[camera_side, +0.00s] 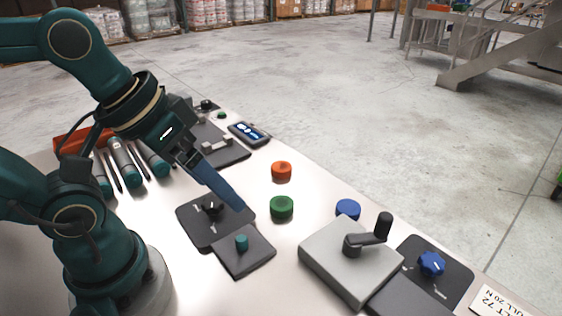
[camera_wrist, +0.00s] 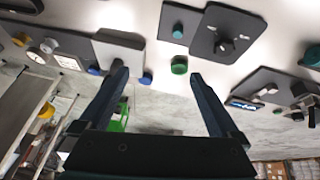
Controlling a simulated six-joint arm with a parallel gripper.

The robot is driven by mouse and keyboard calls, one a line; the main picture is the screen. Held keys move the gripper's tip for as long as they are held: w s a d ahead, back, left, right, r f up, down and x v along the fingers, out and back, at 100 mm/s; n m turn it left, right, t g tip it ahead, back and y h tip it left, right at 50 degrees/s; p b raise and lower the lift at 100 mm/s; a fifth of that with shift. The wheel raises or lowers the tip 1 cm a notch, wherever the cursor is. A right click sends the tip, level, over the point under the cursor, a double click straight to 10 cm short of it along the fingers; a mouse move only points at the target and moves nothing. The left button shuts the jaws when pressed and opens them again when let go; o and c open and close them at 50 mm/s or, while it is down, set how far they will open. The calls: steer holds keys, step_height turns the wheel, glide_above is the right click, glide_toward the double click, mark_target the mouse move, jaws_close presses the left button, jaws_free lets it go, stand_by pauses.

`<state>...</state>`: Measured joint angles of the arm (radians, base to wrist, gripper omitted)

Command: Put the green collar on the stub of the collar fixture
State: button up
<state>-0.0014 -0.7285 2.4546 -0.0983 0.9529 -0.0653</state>
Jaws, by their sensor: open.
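The green collar (camera_side: 281,207) stands on the pale table, apart from my gripper. The wrist view shows it (camera_wrist: 179,65) between the lines of my fingers, nearer the right one. The collar fixture is a dark square plate (camera_side: 246,262) with an upright teal stub (camera_side: 242,243); nothing is on the stub. The stub also shows in the wrist view (camera_wrist: 178,31), above the green collar. My gripper (camera_side: 238,206) points down toward the table, left of the green collar in the side view. The wrist view shows its two blue fingers (camera_wrist: 158,72) spread wide and empty.
A red collar (camera_side: 281,170) and a blue collar (camera_side: 348,208) stand near the green one. A dark knob plate (camera_side: 198,229) adjoins the fixture. A grey box with a black crank (camera_side: 322,262) and a blue-knob plate (camera_side: 430,264) stand at right. Bare table surrounds the green collar.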

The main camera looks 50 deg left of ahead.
steer(key=w+d+n+g+h, duration=0.2)
steer(key=w+n, duration=0.1)
steer(key=n, duration=0.1)
steer(key=n+h, duration=0.7)
steer(key=n, duration=0.6)
glide_above(275, 200)
steer(key=f, duration=0.8)
steer(key=shift+s+f, duration=0.1)
steer(key=shift+s, duration=0.25)
steer(key=a+f+n, duration=0.1)
steer(key=f, duration=0.1)
steer(key=a+f+n+h, duration=0.1)
steer(key=f, duration=0.1)
steer(key=s+a+f+n+t, duration=0.1)
steer(key=a+f+n, duration=0.1)
steer(key=shift+a, duration=0.1)
steer(key=shift+s+a+f, duration=0.1)
steer(key=shift+a+f, duration=0.05)
steer(key=shift+f, duration=0.15)
steer(key=shift+x, duration=2.45)
steer(key=shift+r, duration=0.1)
